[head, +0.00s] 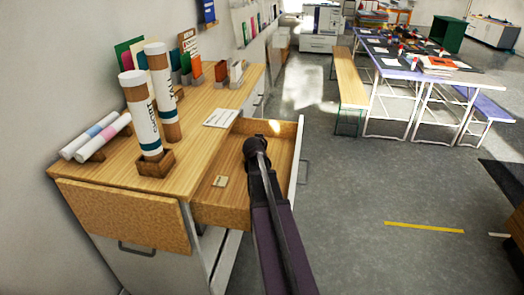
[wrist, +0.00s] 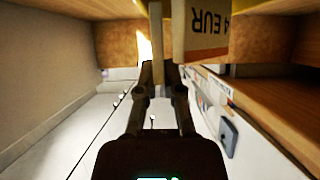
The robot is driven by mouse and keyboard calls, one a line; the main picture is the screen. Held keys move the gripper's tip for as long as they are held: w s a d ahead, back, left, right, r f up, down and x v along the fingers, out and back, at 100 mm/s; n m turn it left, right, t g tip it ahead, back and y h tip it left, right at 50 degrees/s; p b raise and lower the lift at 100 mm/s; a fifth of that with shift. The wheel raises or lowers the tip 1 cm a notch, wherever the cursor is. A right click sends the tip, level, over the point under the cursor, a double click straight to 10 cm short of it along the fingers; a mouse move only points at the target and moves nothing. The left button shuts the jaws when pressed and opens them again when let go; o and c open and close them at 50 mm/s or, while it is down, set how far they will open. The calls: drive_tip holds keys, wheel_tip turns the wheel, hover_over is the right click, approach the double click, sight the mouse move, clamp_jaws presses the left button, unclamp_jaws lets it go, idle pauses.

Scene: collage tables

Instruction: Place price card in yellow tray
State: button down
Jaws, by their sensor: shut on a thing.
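A beige price card marked "4 EUR" (wrist: 207,28) shows large and upside down at the top of the wrist view. My gripper (wrist: 160,78) is shut, with a thin pale upright piece between its fingers that appears to belong to this card; the exact grip is unclear. In the head view my gripper (head: 256,143) is over the open wooden drawer, and my arm hides part of it. The held card cannot be made out there. A small pale piece (head: 220,181) lies in the drawer, left of my arm. I cannot make out a yellow tray.
The open drawer (head: 205,212) juts from a wooden-topped cabinet (head: 115,160). On top stand upright tubes (head: 141,115) in a wooden holder, lying rolls (head: 97,136) and a white sheet (head: 221,118). Open floor (head: 370,180) lies right; a bench (head: 350,78) and tables stand beyond.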

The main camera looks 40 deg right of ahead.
drive_tip(key=shift+f+b, duration=0.45)
drive_tip(key=shift+f, duration=0.35)
drive_tip(key=shift+f, duration=0.1)
drive_tip(key=c, duration=0.8)
unclamp_jaws()
drive_tip(key=shift+r, duration=0.25)
drive_tip(key=p+v, duration=0.6)
drive_tip(key=v, duration=0.6)
drive_tip(key=shift+f, duration=0.1)
